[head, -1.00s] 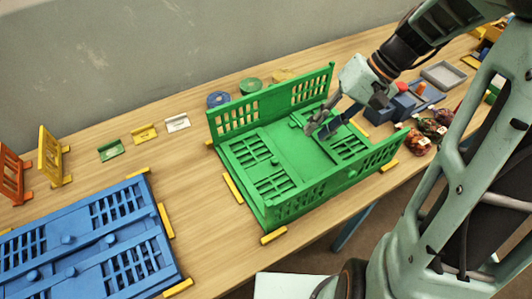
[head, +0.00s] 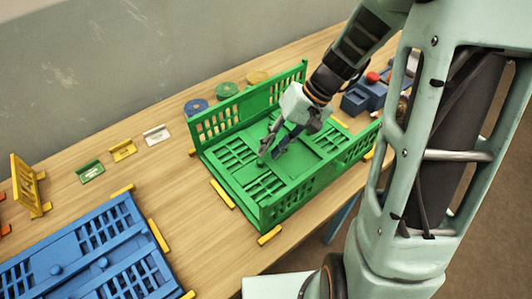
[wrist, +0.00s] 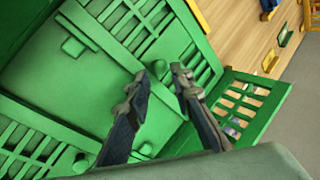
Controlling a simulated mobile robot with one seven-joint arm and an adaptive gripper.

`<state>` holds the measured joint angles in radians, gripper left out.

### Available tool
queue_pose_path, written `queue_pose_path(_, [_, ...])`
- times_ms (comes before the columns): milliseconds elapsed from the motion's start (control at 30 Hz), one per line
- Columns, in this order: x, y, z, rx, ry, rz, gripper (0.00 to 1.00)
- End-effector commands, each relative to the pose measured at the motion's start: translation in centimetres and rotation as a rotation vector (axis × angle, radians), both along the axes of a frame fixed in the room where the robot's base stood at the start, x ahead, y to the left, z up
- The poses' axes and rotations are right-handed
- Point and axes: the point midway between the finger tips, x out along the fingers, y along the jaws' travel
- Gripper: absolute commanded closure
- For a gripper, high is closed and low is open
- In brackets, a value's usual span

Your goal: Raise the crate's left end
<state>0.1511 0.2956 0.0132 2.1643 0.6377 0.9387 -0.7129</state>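The green crate (head: 290,204) stands on the table. Its two long walls are upright; the back wall (head: 228,115) and front wall have slotted panels. The left end panel (head: 243,168) lies folded flat inside, and so does the right end panel (head: 327,139). My gripper (head: 270,153) is over the crate's inside, near the inner part of the left end panel. Whether the fingertips touch the crate cannot be told.
Yellow strips (head: 222,194) lie around the crate on the table (head: 190,215). A folded blue crate (head: 85,250) lies to the left. Small green, yellow and white holders (head: 156,134) and round discs (head: 196,105) stand behind. Blue boxes (head: 355,101) are to the right.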

Motion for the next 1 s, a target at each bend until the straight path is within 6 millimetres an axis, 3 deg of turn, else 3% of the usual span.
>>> queue_pose_path(200, [-0.1, 1.2, -2.1, 0.001, 0.0, 0.001, 0.79])
queue_pose_path(533, [-0.2, 1.4, -2.5, 0.0, -0.001, 0.0, 0.79])
queue_pose_path(733, [-0.1, 1.4, -2.4, 0.0, -0.001, 0.0, 0.99])
queue_pose_path(1000, [-0.1, 1.4, -2.4, 0.0, -0.001, 0.0, 1.0])
